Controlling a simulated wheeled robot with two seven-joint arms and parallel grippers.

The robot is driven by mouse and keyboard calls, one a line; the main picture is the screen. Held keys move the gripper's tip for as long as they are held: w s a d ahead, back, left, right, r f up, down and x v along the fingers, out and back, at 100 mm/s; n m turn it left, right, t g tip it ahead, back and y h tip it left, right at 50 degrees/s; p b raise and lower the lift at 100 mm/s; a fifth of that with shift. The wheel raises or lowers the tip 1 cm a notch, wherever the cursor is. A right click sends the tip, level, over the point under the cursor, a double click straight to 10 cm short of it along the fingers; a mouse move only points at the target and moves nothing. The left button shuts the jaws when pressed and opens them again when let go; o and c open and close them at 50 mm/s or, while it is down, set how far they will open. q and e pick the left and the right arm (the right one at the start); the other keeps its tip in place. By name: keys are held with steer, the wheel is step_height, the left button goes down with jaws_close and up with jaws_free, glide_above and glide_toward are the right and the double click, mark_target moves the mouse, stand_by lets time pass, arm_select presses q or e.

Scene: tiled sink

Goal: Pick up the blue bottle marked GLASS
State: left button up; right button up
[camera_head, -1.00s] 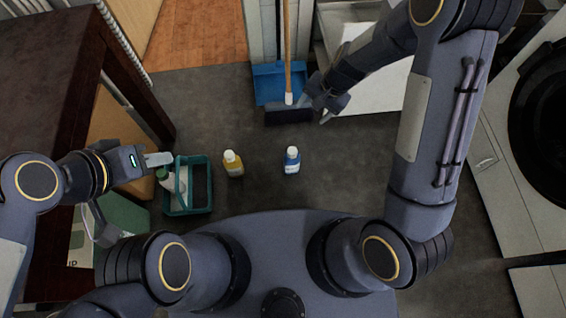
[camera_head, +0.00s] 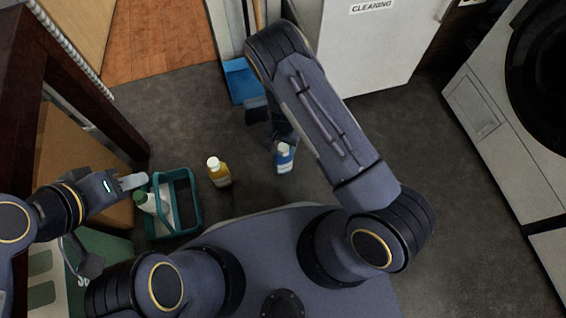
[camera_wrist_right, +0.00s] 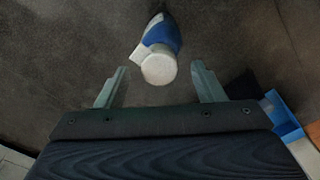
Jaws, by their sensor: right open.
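The blue bottle (camera_head: 284,158) with a white cap stands on the dark floor in front of my base; its lettering is too small to read. In the right wrist view the bottle (camera_wrist_right: 161,32) lies ahead of my right gripper (camera_wrist_right: 159,72), its white cap near the gap between the two fingertips. The right fingers are spread, with nothing held. In the head view my right forearm hides most of this gripper. My left gripper (camera_head: 132,182) is at the left rim of the teal caddy; one pale finger shows, and its opening is unclear.
The teal caddy (camera_head: 197,205) holds a white bottle with a green cap (camera_head: 147,202). A blue dustpan (camera_head: 241,82) is behind. A white cabinet (camera_head: 365,45) and washing machine stand at right. Floor right of the bottle is clear.

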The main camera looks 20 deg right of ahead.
mark_target(283, 147)
step_height(283, 147, down, 3)
steer(key=shift+f+b, duration=0.1)
steer(key=shift+b, duration=0.35)
jaws_close()
